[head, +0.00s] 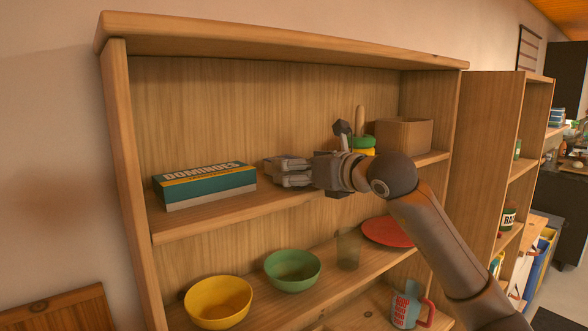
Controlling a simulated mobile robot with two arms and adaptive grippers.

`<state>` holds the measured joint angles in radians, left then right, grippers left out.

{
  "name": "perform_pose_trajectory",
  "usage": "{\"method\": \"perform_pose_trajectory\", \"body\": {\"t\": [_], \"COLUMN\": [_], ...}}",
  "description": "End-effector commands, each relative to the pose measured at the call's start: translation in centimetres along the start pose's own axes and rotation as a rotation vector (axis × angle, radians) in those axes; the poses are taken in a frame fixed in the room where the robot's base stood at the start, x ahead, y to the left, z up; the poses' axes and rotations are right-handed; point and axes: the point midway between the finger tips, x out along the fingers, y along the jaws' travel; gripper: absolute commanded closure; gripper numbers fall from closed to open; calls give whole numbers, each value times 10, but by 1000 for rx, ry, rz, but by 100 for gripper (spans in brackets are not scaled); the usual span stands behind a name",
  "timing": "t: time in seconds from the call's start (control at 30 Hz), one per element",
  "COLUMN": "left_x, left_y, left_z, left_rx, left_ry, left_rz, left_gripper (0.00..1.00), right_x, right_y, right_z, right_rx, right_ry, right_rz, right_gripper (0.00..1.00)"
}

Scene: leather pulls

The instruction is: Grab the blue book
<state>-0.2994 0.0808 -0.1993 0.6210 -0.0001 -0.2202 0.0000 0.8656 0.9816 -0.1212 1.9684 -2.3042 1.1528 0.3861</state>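I see no object that is clearly a blue book. A teal-blue box lettered DOMINOES (206,185), with a yellow band, lies flat at the left of the upper shelf. My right gripper (272,172) comes in from the right over the same shelf. Its fingers point left toward the box's right end, and a small gap appears between them and the box. The fingers look close together, and nothing shows between them. My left gripper is out of view.
A stacking-ring toy (361,143) and a cardboard box (405,135) stand behind my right wrist. The shelf's left side panel (131,180) stands near the dominoes box.

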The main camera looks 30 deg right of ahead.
Motion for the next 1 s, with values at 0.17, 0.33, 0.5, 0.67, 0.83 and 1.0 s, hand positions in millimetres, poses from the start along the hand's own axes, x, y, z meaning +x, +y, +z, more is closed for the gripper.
{"method": "perform_pose_trajectory", "body": {"t": [0.17, 0.33, 0.5, 0.67, 0.83, 1.0], "left_x": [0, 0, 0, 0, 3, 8], "left_y": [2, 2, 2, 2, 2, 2], "left_z": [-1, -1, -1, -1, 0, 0], "left_rx": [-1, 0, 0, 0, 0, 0], "left_ry": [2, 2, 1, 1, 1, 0], "left_rz": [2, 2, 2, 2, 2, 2], "left_gripper": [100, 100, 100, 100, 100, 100], "right_x": [0, 0, -1, -1, -2, -5], "right_y": [0, 0, 0, 0, -1, 0], "right_z": [0, 0, 1, 2, 9, 26], "right_rx": [0, 0, 0, 0, 1, 0], "right_ry": [0, 0, -2, -3, -4, -8], "right_rz": [0, 0, 0, 0, -1, 0], "right_gripper": [40, 62, 64, 64, 64, 64]}}
